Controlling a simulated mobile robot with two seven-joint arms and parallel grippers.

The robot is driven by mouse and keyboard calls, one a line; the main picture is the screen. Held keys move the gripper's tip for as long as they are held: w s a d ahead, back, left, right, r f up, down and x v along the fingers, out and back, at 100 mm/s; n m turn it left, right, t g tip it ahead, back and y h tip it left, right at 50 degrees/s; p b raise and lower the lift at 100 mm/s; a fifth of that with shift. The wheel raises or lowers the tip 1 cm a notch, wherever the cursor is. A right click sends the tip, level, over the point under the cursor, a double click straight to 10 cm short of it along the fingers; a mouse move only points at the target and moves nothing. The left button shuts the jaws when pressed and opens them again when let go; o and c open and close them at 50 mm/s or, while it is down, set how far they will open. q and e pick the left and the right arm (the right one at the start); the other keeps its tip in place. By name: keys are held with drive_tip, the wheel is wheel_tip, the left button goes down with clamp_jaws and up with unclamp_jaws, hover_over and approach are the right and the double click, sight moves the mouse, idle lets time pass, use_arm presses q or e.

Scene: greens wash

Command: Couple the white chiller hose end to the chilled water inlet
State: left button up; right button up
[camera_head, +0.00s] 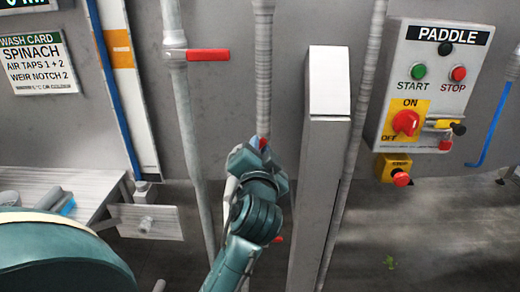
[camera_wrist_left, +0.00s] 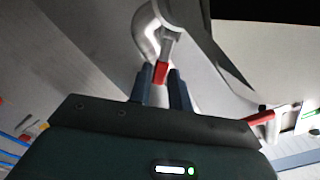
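My left gripper (camera_head: 263,148) is at the middle of the head view, in front of a ribbed grey hose or pipe (camera_head: 264,75). In the left wrist view its two fingers (camera_wrist_left: 162,85) stand apart, one on each side of a small red piece (camera_wrist_left: 161,72) on a grey stub. Whether they press on it cannot be told. A white curved pipe or hose (camera_wrist_left: 148,35) is just beyond. A whitish length (camera_head: 230,188) hangs beside the gripper in the head view. I cannot tell for certain which piece is the chiller hose end or the inlet. My right gripper is not in view.
A red lever (camera_head: 208,55) sits on the left pipe (camera_head: 178,95). A tall grey post (camera_head: 318,190) stands right of my gripper. The PADDLE control panel (camera_head: 430,80) is on the right wall. A grey bench (camera_head: 75,185) is at left. Floor at right is mostly clear.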

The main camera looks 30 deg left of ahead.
use_arm(q)
clamp_jaws()
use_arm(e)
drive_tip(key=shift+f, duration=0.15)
use_arm(q)
drive_tip(key=t+b, duration=0.1)
drive_tip(key=m+t+h+b, duration=0.1)
drive_tip(key=s+m+t+h+b, duration=0.1)
drive_tip(key=shift+s+f+t, duration=0.1)
drive_tip(key=shift+f+t, duration=0.15)
drive_tip(key=shift+t, duration=0.05)
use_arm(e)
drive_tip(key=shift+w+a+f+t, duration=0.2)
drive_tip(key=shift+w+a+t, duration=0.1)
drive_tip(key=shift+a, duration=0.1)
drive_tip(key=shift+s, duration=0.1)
use_arm(q)
drive_tip(key=shift+o, duration=2)
unclamp_jaws()
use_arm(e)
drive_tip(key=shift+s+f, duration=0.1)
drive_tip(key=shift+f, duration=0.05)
use_arm(q)
drive_tip(key=shift+f, duration=0.1)
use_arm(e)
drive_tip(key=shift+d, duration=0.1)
